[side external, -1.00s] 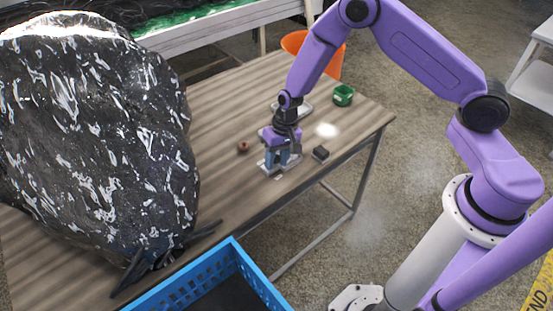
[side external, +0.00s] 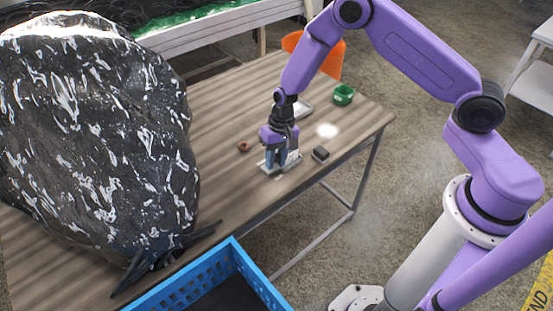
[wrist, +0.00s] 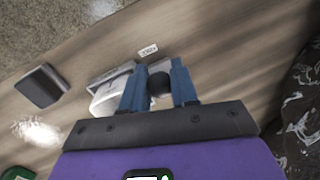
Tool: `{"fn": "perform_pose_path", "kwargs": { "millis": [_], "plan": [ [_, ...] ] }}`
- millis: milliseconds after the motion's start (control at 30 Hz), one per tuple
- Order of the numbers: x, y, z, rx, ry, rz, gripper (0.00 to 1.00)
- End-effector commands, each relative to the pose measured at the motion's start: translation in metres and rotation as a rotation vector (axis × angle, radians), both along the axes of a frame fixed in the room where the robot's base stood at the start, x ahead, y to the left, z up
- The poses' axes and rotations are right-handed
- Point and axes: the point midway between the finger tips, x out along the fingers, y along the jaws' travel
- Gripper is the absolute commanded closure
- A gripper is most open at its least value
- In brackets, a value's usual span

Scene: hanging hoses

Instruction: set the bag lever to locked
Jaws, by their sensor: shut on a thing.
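The lever unit, a pale grey-white base (side external: 293,160), sits on the wooden table near its front edge; it also shows in the wrist view (wrist: 105,97). A dark round knob (wrist: 158,84) stands between my blue fingers in the wrist view. My gripper (side external: 279,163) points down over the unit, shut on that knob; it also shows in the wrist view (wrist: 157,88). A small white label (wrist: 148,50) lies beyond the fingertips, its print too small to read. The lever's arm is mostly hidden by the fingers. A large shiny black bag (side external: 95,140) stands at the left.
A dark block (side external: 320,154) lies right of the unit, a green cup (side external: 343,95) farther back, a small brown ring (side external: 244,146) to the left. A blue crate (side external: 215,277) is in front; an orange bin (side external: 330,62) is behind the table.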

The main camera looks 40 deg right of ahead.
Motion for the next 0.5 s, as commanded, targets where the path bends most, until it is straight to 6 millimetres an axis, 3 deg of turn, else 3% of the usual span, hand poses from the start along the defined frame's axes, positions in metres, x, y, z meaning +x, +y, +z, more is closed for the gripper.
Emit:
{"fn": "perform_pose_path", "kwargs": {
  "millis": [500],
  "plan": [
    [0.02, 0.0, 0.005, 0.0, 0.331, -0.002, 1.0]
  ]
}}
